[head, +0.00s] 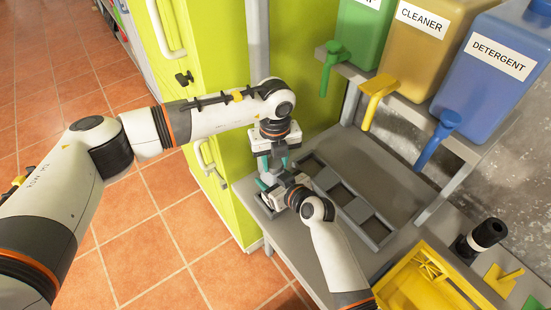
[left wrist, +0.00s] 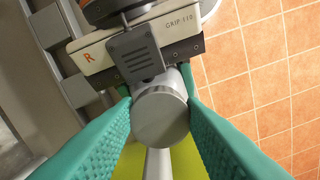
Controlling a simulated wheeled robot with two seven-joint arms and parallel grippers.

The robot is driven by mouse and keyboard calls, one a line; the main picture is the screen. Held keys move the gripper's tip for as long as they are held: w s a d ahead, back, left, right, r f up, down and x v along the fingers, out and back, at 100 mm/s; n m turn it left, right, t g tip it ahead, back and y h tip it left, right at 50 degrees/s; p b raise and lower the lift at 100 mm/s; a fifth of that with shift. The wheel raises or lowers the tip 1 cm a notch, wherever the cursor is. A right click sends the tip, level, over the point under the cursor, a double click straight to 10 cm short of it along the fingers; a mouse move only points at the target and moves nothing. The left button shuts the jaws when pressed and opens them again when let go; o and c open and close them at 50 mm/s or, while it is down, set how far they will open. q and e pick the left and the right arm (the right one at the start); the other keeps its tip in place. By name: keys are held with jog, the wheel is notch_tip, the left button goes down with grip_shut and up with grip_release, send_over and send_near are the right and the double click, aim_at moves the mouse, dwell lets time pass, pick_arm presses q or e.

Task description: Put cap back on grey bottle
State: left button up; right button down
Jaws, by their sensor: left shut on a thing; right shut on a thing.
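My left gripper (head: 273,161) points down above the corner of the grey worktable and is shut on the grey cap. In the left wrist view the cap's round flat face (left wrist: 160,118) sits between the two teal fingers. My right gripper (head: 268,187) is just below the left one in the head view and is shut on the grey bottle. A little of the bottle's side (left wrist: 173,78) shows behind the cap in the left wrist view. The cap and bottle look lined up, but I cannot tell whether they touch. The grippers hide most of both.
The worktable (head: 395,185) bears a dark rack (head: 345,205) with square recesses. A yellow crate (head: 385,287) and a black cylinder (head: 487,234) stand at right. Dispensers with taps line the back. A lime-green cabinet (head: 222,65) is close to my left arm.

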pick_arm(q)
jog(key=o, duration=0.9)
jog(key=shift+r, duration=0.1)
jog(key=shift+r, duration=2.2)
jog(key=shift+o, duration=0.3)
jog(key=shift+r, duration=0.1)
jog(key=r+n, duration=0.1)
jog(key=n, duration=0.1)
jog(key=r+n, duration=0.2)
jog(key=shift+w, duration=0.2)
